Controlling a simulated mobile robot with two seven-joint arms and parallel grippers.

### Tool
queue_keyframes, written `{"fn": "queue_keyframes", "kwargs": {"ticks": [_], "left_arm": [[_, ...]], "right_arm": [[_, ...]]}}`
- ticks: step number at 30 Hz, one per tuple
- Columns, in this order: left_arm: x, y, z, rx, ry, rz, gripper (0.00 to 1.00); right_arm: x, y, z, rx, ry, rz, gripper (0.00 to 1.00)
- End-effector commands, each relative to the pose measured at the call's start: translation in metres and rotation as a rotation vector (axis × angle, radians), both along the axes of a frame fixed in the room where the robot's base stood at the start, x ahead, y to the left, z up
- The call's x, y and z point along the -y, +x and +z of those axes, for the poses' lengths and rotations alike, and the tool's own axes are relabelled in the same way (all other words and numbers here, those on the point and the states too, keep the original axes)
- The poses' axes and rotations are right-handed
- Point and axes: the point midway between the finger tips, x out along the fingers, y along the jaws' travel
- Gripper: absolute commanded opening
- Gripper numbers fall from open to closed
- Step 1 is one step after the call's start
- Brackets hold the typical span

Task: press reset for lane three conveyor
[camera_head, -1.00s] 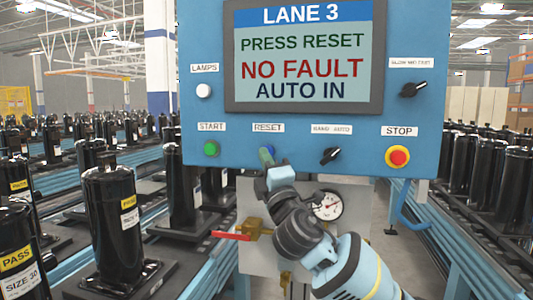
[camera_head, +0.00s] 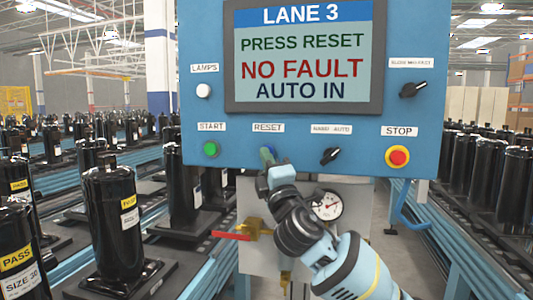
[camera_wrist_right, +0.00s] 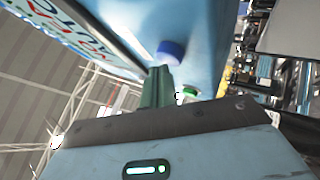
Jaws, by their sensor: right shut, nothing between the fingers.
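The blue control panel (camera_head: 300,125) carries a screen (camera_head: 303,52) reading "LANE 3, PRESS RESET, NO FAULT, AUTO IN". The blue reset button (camera_head: 271,149) is under the RESET label (camera_head: 268,128), mostly hidden by my right gripper (camera_head: 266,155). In the right wrist view the blue button (camera_wrist_right: 171,52) stands out from the panel. The green fingers of my right gripper (camera_wrist_right: 158,74) are shut and empty, with their tips close by the button. I cannot tell whether they touch it. My left gripper is not in view.
The green start button (camera_head: 210,148) is left of reset; a black selector (camera_head: 330,156) and red stop button (camera_head: 398,156) are right. Below are a red-handled valve (camera_head: 232,235) and a gauge (camera_head: 328,206). Black compressors (camera_head: 112,220) line conveyors on both sides.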

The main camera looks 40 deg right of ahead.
Motion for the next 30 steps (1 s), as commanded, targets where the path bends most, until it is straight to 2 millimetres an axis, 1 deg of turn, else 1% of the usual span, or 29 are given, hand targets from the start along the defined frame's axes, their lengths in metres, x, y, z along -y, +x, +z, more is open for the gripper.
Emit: {"fn": "queue_keyframes", "kwargs": {"ticks": [30], "left_arm": [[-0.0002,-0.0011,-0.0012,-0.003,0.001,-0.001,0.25]], "right_arm": [[0.0083,0.0066,0.0004,0.001,0.001,-0.002,0.0]]}}
